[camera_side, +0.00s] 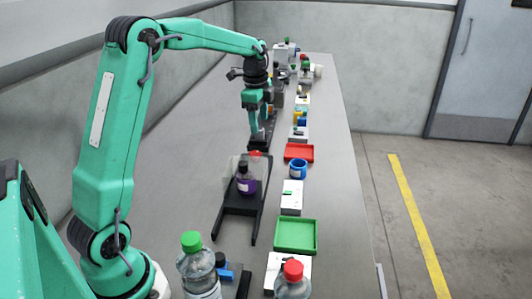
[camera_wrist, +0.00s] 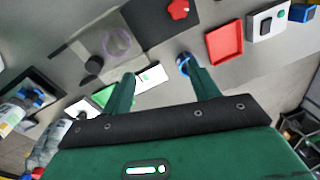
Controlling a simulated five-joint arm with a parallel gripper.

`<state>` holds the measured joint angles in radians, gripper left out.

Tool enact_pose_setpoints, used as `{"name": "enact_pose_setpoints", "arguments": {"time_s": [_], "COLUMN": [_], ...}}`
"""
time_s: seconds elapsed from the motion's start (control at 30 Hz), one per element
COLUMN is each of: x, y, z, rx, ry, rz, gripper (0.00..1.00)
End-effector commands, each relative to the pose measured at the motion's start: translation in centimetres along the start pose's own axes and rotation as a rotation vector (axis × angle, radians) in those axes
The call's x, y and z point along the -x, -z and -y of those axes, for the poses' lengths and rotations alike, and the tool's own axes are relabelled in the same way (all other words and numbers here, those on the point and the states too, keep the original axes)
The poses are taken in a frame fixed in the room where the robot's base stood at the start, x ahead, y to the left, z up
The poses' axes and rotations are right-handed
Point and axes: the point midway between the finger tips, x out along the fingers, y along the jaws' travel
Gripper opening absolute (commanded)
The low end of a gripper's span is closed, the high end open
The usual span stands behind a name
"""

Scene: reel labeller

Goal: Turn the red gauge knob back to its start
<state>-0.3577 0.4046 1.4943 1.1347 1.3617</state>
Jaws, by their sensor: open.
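The red gauge knob (camera_wrist: 179,9) shows at the top edge of the wrist view, lobed and set on a dark plate (camera_wrist: 150,22). My gripper (camera_side: 260,112) hangs over the bench beyond the knob in the side view. Its two green fingers (camera_wrist: 165,84) are spread with nothing between them in the wrist view, and they are apart from the knob. The knob's angle and any scale marks are too small to read.
The bench's left side is clear.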

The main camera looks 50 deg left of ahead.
Motion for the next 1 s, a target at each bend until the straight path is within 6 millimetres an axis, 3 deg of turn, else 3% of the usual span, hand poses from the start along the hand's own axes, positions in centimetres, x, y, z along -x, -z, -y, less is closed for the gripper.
{"name": "enact_pose_setpoints", "arguments": {"time_s": [0.2, 0.43, 1.0], "x": [-4.4, -7.8, -9.6], "y": [-2.2, -4.0, -4.6], "z": [3.5, 5.6, 6.0], "rx": [-0.137, -0.247, -0.284], "ry": [-0.057, -0.097, -0.109], "rz": [0.011, 0.009, 0.007], "gripper": [0.6, 0.6, 0.6]}}
